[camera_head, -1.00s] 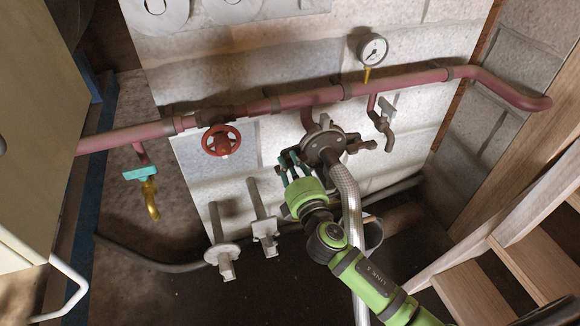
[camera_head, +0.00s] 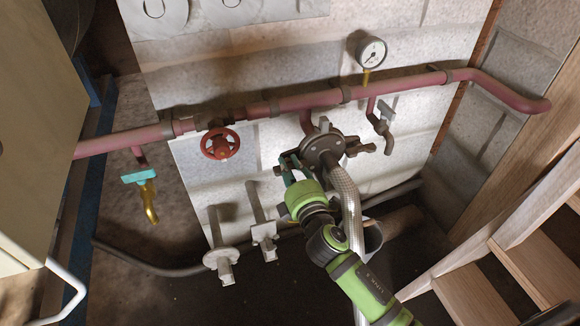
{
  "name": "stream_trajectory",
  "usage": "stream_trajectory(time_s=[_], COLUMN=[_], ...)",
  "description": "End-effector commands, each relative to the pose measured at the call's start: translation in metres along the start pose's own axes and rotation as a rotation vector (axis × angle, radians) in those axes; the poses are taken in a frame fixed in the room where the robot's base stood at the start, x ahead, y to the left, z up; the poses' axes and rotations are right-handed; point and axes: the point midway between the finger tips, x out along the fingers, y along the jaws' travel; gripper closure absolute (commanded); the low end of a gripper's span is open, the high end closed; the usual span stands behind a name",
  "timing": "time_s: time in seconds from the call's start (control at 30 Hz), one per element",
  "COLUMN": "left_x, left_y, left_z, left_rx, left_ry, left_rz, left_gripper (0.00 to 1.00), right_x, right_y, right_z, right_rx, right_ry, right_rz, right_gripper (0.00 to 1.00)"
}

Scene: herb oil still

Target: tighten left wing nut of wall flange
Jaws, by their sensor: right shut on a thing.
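The wall flange (camera_head: 323,146) is a dark round disc with bolts, set on the wall below the red pipe. A braided hose (camera_head: 346,196) runs down from it. My right gripper (camera_head: 287,167) reaches up from the lower right, with its teal fingers at the flange's left side. It is shut on the left wing nut, which is mostly hidden by the fingers. The right wing nut (camera_head: 367,148) stands out free on the flange's right side. My left gripper is not in view.
The red pipe (camera_head: 300,101) crosses the wall above, with a red handwheel (camera_head: 220,144), a pressure gauge (camera_head: 371,51) and a tap (camera_head: 383,125). Grey valve stems (camera_head: 222,258) stand to the left. Wooden steps (camera_head: 480,293) fill the lower right.

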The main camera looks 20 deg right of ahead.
Motion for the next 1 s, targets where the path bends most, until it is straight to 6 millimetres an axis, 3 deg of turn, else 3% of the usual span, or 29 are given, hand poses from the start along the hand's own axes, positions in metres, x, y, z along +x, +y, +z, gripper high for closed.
stream_trajectory(time_s=[0.07,0.1,0.13,0.17,0.57,0.67,1.0], left_x=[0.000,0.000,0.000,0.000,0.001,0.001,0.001], left_y=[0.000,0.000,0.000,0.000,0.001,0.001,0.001], left_z=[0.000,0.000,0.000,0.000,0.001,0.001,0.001], left_rx=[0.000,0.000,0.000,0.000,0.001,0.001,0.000], left_ry=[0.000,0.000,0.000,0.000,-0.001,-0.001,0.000], left_rz=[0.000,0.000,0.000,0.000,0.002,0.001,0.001], left_gripper=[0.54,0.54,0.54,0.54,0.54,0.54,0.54], right_x=[0.000,0.000,0.000,0.000,-0.005,-0.017,-0.086], right_y=[0.001,0.001,0.001,0.001,-0.001,-0.002,-0.001], right_z=[0.000,0.000,0.000,0.000,0.000,0.000,0.000], right_rx=[0.007,0.007,0.007,0.006,0.001,0.001,0.005], right_ry=[0.001,0.001,0.001,0.001,0.000,0.000,0.000], right_rz=[0.001,0.001,0.001,0.001,-0.002,-0.003,-0.003], right_gripper=[1.00,0.70,0.58,0.54,0.54,0.54,0.54])
